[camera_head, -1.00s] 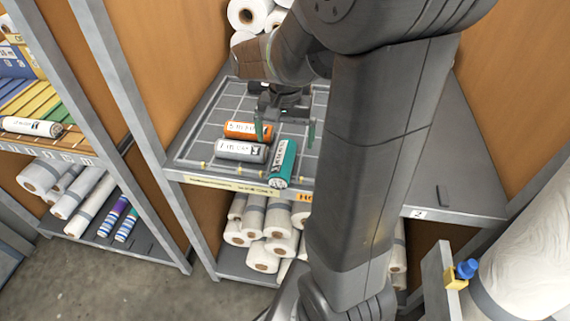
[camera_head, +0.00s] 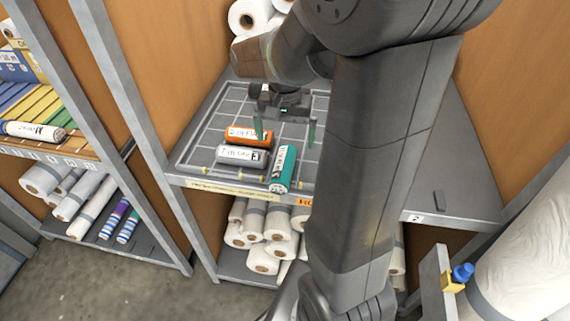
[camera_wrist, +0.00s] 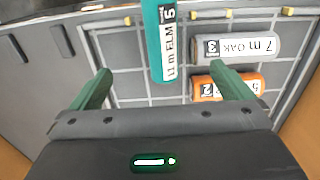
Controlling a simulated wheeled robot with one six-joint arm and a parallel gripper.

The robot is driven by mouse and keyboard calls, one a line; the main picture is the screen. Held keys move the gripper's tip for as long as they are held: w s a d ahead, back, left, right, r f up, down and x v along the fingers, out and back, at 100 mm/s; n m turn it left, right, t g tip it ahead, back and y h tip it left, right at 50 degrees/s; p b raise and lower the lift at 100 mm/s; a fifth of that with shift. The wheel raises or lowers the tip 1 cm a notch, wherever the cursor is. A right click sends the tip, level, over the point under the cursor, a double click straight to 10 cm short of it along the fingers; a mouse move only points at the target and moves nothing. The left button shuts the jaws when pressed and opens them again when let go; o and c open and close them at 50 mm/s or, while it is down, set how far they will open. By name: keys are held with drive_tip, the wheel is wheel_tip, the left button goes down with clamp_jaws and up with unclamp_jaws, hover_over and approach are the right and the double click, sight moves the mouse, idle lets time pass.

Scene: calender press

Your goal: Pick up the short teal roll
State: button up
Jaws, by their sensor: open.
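The short teal roll (camera_head: 283,167) lies near the front edge of the gridded shelf, to the right of a grey roll and an orange roll. In the wrist view the teal roll (camera_wrist: 160,40) has a white label reading "11 m FILM 5". Its near end points between my fingers, a little beyond the fingertips. My gripper (camera_head: 285,130) is open and empty, above the grid behind the rolls. In the wrist view its green fingers (camera_wrist: 160,80) stand apart. The right finger partly overlaps the orange roll in that view.
The grey roll (camera_head: 242,155) and the orange roll (camera_head: 249,136) lie close to the teal one's left. The gridded shelf (camera_head: 205,140) has free cells around them.

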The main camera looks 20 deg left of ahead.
wheel_tip(320, 180, up, 8)
drive_tip(key=p, duration=0.5)
drive_tip(key=shift+p, duration=0.35)
drive_tip(key=shift+f, duration=0.3)
drive_tip(key=shift+f+b, duration=3.1)
drive_tip(key=shift+f, duration=0.45)
